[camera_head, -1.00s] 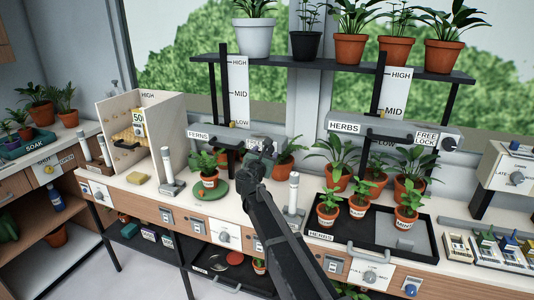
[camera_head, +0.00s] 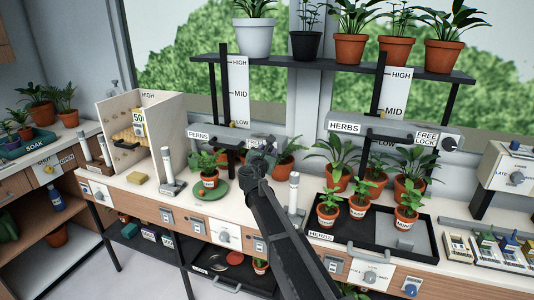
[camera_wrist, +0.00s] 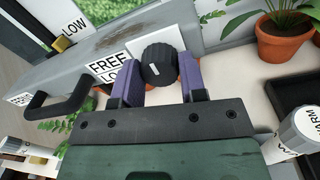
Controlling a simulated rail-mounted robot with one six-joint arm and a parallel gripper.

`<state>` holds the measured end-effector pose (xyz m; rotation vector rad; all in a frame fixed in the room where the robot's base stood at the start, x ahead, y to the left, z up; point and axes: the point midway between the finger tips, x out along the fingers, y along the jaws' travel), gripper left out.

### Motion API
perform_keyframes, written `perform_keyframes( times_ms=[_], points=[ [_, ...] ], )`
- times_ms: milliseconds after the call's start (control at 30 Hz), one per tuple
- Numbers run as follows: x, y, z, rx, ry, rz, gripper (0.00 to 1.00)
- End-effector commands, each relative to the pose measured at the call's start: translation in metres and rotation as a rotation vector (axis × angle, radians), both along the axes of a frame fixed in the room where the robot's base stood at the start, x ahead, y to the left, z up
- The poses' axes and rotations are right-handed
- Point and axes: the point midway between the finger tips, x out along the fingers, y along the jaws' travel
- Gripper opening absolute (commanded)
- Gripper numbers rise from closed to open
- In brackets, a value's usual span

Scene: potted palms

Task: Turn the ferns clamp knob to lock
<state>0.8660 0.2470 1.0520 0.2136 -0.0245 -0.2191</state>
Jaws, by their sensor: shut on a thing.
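The ferns clamp bar (camera_head: 225,140) carries a FERNS label (camera_head: 198,135) at its left. In the wrist view the bar (camera_wrist: 110,45) has a black handle (camera_wrist: 60,98) and a FREE/LOCK plate (camera_wrist: 108,68). The round black clamp knob (camera_wrist: 163,64) has a short white mark, seen at its lower left. My gripper (camera_wrist: 160,78) has its two purple fingers on either side of the knob and is shut on it.
The HERBS bar (camera_head: 390,133), with its own knob (camera_head: 450,144), is to the right. Potted plants stand close by, including an orange pot (camera_wrist: 285,42). A white cylinder post (camera_head: 293,190) rises from the counter beside my arm.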

Motion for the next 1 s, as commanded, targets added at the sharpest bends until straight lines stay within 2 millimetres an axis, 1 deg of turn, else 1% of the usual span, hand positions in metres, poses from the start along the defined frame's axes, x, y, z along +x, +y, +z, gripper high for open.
perform_keyframes(
  times_ms=[167, 367, 1000],
  points=[
    [-0.0002, 0.0000, -0.0005, 0.057, -0.016, 0.000, 0.15],
    [-0.0003, 0.0000, -0.0009, 0.184, -0.051, 0.000, 0.15],
    [-0.0005, 0.0002, -0.0017, 0.760, -0.212, 0.001, 0.15]
  ],
)
